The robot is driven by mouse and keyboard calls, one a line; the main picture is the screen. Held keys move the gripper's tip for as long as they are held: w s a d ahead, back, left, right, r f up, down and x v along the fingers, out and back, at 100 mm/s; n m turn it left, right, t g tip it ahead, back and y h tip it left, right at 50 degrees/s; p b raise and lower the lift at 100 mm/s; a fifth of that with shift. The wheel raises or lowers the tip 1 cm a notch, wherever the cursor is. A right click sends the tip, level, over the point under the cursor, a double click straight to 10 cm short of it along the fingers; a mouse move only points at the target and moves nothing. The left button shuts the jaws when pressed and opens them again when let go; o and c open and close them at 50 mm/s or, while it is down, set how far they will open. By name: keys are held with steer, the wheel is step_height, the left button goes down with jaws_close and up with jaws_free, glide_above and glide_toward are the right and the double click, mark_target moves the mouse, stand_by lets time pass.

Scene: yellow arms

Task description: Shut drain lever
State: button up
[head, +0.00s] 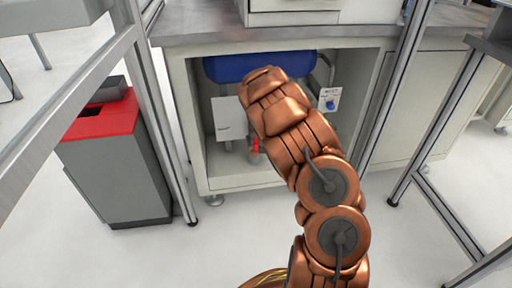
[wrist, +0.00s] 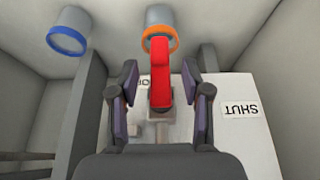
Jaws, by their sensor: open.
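My gripper (wrist: 161,88) is open, with one finger on each side of the lever and visible gaps between. A label that seems to read SHUT (wrist: 240,110) is on a white plate to the right. Another label (wrist: 144,81) is partly hidden by the lever and left finger. In the head view, a red part of the lever (head: 254,146) shows beside my copper arm; my gripper is hidden there.
The open cabinet (head: 187,120) surrounds my arm closely. A blue basin (head: 230,66) hangs above, and a blue knob (head: 330,105) is at right. A blue-ringed pipe (wrist: 67,40) is left in the wrist view. A red-topped bin (head: 120,175) and metal frame posts (head: 160,110) stand outside.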

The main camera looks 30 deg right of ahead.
mark_target(256, 143)
steer(key=shift+b+x, duration=0.45)
steer(key=shift+x, duration=1.5)
jaws_close()
